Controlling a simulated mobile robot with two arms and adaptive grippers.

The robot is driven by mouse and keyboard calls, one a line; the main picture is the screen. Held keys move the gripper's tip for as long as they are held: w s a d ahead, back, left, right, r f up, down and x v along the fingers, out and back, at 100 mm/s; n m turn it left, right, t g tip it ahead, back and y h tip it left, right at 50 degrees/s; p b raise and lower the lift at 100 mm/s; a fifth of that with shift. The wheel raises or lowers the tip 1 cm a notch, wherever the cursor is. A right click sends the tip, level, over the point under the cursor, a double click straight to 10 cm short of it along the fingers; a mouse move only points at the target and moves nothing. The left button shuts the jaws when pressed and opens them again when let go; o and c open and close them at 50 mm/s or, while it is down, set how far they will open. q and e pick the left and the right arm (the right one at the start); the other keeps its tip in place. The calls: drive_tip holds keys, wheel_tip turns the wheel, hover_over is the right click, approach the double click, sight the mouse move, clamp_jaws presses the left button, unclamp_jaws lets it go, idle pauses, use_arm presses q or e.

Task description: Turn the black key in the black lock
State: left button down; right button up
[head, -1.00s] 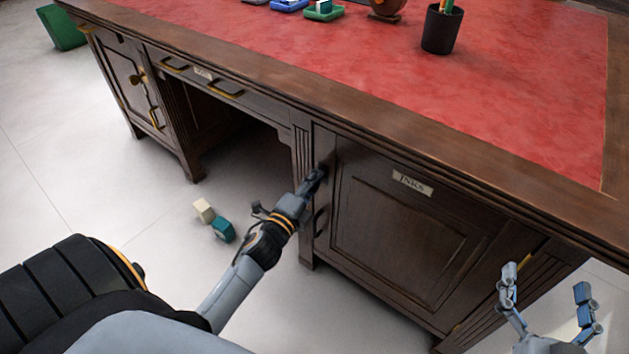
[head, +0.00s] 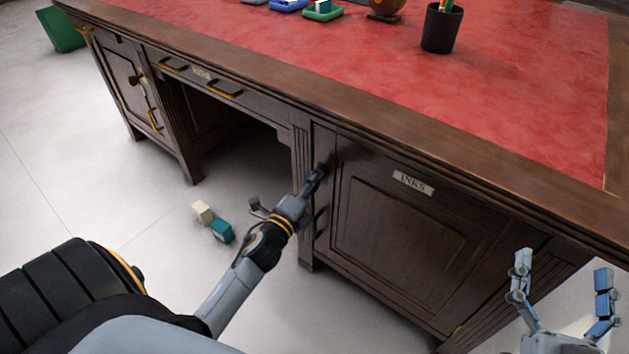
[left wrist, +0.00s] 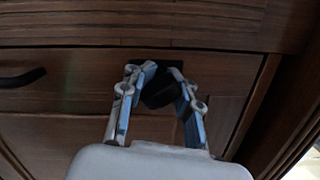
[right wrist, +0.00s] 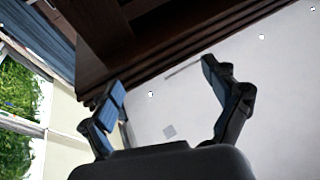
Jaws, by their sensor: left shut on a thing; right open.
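The black key (left wrist: 158,92) sits between the fingers of my left gripper (left wrist: 158,88) in the left wrist view. Behind it, a dark patch of the black lock (left wrist: 152,68) shows on the wooden door front, mostly hidden by the fingers and key. In the head view, my left gripper (head: 315,183) is shut on the key at the upper left edge of the door marked INKS (head: 400,230). The door is closed. The key's exact angle is hard to tell. My right gripper (head: 562,275) is open and empty at the lower right, beside the desk's right end.
A black door handle (head: 320,223) is just below the lock. Cream (head: 203,211) and teal (head: 222,231) blocks lie on the floor. A pen cup (head: 441,28) stands on the red desk top.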

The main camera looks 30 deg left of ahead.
use_arm(q)
drive_tip(key=shift+r, duration=0.15)
use_arm(e)
drive_tip(key=shift+r, duration=0.3)
drive_tip(key=shift+s, duration=0.15)
use_arm(q)
drive_tip(key=shift+m+b, duration=0.45)
drive_tip(key=shift+m, duration=0.35)
drive_tip(key=shift+m+b, duration=0.45)
drive_tip(key=shift+m, duration=0.35)
use_arm(e)
drive_tip(key=s+r+t+y, duration=0.1)
drive_tip(key=s+r+t, duration=0.2)
drive_tip(key=r, duration=0.3)
drive_tip(key=shift+s+t+y, duration=0.3)
drive_tip(key=shift+s+t, duration=0.1)
drive_tip(key=shift+t, duration=0.4)
drive_tip(key=shift+r+y, duration=0.1)
drive_tip(key=shift+y, duration=0.2)
use_arm(q)
drive_tip(key=shift+t, duration=0.3)
